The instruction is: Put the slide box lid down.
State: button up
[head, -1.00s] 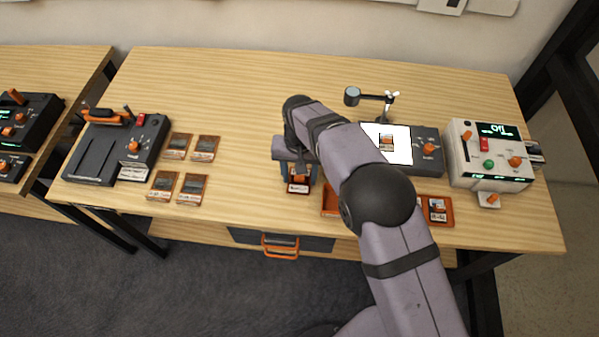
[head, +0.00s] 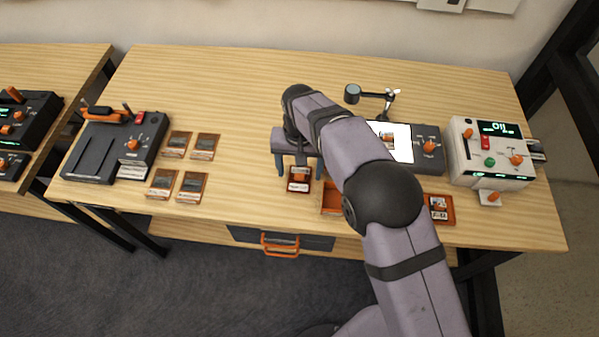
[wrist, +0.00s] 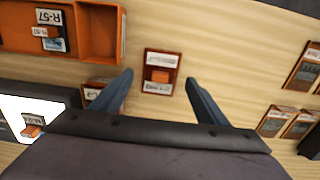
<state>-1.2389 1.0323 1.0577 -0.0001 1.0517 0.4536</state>
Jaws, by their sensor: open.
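The slide box lid (head: 299,181), dark red-brown with an orange grip block and white labels, sits near the table's front middle. It also shows in the wrist view (wrist: 161,60). I cannot tell whether it rests on the table or on a box. My gripper (head: 300,172) is open above it, with empty space between the fingers. In the wrist view, the fingertips (wrist: 159,78) are wide apart on either side of the lid, not touching it.
An orange tray (head: 331,199) stands just right of the lid, partly hidden by my arm. A lit viewer (head: 402,140) and a white device (head: 487,155) are farther right. Several slides (head: 162,182) lie to the left. Bare wood separates them from the lid.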

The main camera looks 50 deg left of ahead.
aim_at(301, 175)
notch_tip(301, 175, up, 10)
jog(key=b, duration=0.2)
jog(key=w+d+r+m, duration=0.1)
jog(key=w+d+m, duration=0.1)
jog(key=w+d, duration=1.05)
jog(key=w+d+m, duration=0.1)
jog(key=w+d, duration=0.1)
jog(key=d, duration=0.7)
jog(key=w+d+m, duration=0.2)
jog(key=d, duration=0.6)
jog(key=s+d+f+m, duration=0.2)
jog(key=s+d, duration=0.4)
jog(key=d, duration=0.5)
jog(key=s+d+f+m, duration=0.2)
jog(key=s+d, duration=0.4)
jog(key=d, duration=0.6)
jog(key=shift+s+f, duration=0.15)
jog(key=shift+s, duration=0.1)
